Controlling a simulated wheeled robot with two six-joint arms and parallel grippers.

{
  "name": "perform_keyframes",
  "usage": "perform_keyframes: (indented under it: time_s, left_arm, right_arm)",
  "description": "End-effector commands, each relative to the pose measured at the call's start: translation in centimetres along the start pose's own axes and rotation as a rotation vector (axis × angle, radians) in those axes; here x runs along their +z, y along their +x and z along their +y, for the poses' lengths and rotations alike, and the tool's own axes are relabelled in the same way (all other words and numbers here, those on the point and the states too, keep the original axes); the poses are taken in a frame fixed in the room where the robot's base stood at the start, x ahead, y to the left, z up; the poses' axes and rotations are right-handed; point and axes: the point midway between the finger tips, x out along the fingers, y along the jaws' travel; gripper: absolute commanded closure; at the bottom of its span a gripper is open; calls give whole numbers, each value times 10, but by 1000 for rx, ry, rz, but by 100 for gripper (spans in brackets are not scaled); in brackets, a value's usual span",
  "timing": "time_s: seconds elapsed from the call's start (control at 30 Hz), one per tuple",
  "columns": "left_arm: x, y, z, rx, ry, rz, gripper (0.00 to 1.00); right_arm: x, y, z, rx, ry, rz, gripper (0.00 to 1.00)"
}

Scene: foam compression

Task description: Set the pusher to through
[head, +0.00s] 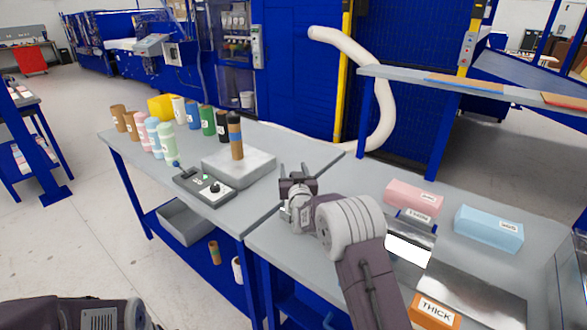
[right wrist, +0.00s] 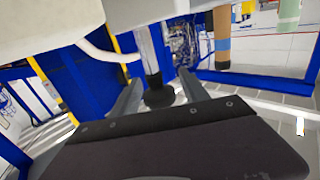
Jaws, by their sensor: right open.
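My right gripper (head: 296,175) is open above the seam between the two grey benches, its fingers pointing away. In the right wrist view, which looks upside down, a black knob (right wrist: 158,93) on a metal rod shows between or just beyond the open fingers (right wrist: 160,95); I cannot tell whether they touch it. In the head view this knob is hidden behind my gripper. No readable "through" marking shows. My left gripper is out of view.
A tube with brown and blue bands (head: 236,140) stands on a grey block (head: 238,164). Several coloured rolls stand behind the control box. Pink (head: 413,198) and blue (head: 488,228) foam blocks and an orange "THICK" block (head: 433,312) lie on the right bench.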

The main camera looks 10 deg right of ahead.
Motion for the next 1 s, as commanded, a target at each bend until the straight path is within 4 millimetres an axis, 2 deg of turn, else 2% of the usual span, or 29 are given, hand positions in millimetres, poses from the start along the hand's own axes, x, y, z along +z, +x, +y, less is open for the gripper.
perform_keyframes:
  time_s: [0.13,0.17,0.33,1.0]
  left_arm:
    - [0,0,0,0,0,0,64]
    - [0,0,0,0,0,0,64]
    - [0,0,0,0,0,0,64]
    - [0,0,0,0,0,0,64]
  right_arm:
    - [0,0,0,0,0,0,47]
    - [0,0,0,0,0,0,53]
    - [0,0,0,0,0,0,100]
    - [0,0,0,0,0,-1,100]
